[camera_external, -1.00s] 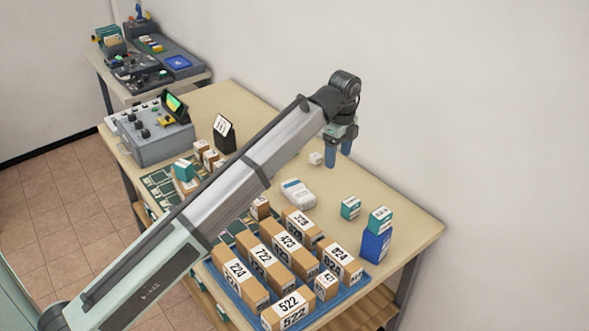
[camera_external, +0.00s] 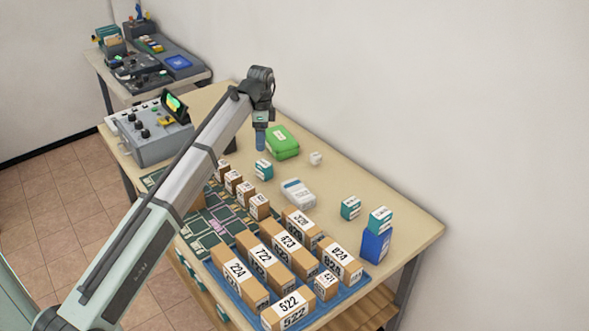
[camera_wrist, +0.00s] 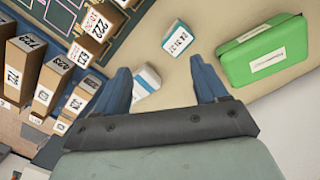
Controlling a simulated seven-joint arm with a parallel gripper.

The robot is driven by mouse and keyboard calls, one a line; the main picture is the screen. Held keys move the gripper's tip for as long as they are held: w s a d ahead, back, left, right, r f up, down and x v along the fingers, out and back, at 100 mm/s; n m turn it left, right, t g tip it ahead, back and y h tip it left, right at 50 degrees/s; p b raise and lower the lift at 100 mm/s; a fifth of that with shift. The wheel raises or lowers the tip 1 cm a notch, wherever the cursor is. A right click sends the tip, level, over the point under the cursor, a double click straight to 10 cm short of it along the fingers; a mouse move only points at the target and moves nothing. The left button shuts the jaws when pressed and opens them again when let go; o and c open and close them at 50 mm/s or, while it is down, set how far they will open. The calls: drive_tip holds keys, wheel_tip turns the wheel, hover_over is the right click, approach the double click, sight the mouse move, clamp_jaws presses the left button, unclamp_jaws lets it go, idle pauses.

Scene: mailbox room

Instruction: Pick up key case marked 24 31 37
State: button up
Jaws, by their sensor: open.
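A small teal and white box (camera_external: 263,169) sits on the table just below my gripper (camera_external: 260,147). In the wrist view the box (camera_wrist: 178,39) shows rows of small digits, too blurred to read as 24 31 37 with certainty. It lies beyond my fingertips, between their lines. My gripper (camera_wrist: 160,64) is open and empty, pointing down above the table. A white case (camera_external: 298,193) lies flat to the right; it seems to be the white and blue thing (camera_wrist: 147,80) partly behind my left finger. Similar teal boxes stand farther right, one alone (camera_external: 350,208) and one (camera_external: 380,220) on a blue box.
A green case (camera_external: 283,141) lies close to my gripper, right in the wrist view (camera_wrist: 265,55). A row of small brown boxes (camera_external: 233,182) stands on the other side. A blue tray (camera_external: 240,296) holds several numbered brown boxes. The wall is behind the table.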

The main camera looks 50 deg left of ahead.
sight(264, 163)
drive_tip(key=f+n, duration=0.3)
drive_tip(key=n, duration=0.5)
drive_tip(key=a+f+n, duration=0.1)
drive_tip(key=f+n, duration=0.2)
drive_tip(key=n, duration=0.6)
drive_tip(key=w+f+n, duration=0.1)
drive_tip(key=f+n, duration=0.2)
drive_tip(key=n, duration=0.6)
drive_tip(key=shift+a+t, duration=0.15)
drive_tip(key=shift+t, duration=0.25)
drive_tip(key=shift+w+a+f, duration=0.1)
drive_tip(key=shift+w+f, duration=0.05)
drive_tip(key=shift+f, duration=1.35)
drive_tip(key=shift+w+f, duration=0.15)
drive_tip(key=shift+f, duration=1.35)
drive_tip(key=shift+c, duration=0.3)
drive_tip(key=c, duration=1)
